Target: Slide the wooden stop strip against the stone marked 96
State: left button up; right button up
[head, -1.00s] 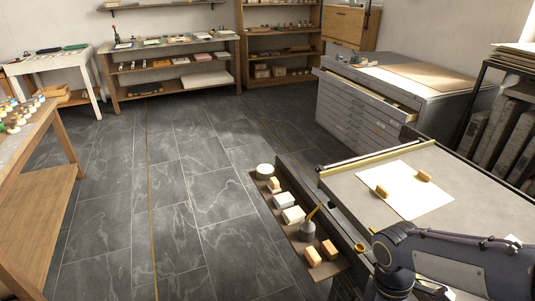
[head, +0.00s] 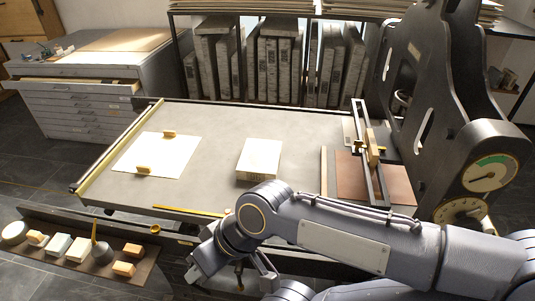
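A pale, thin wooden strip (head: 324,172), which looks like the stop strip, lies on the grey press bed (head: 220,120). It is right of a cream-coloured stone block (head: 259,158), with a clear gap between them. My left gripper is not in view.
A white sheet (head: 158,155) with two small wooden blocks lies on the bed's left. A framed bar (head: 371,150) and brown plate (head: 385,180) are right of the strip, beside the dark press frame (head: 455,95). A tray (head: 65,268) holds small items. Upright stones (head: 270,68) stand behind.

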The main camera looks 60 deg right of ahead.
aim_at(323, 192)
jog(key=z, duration=2.5)
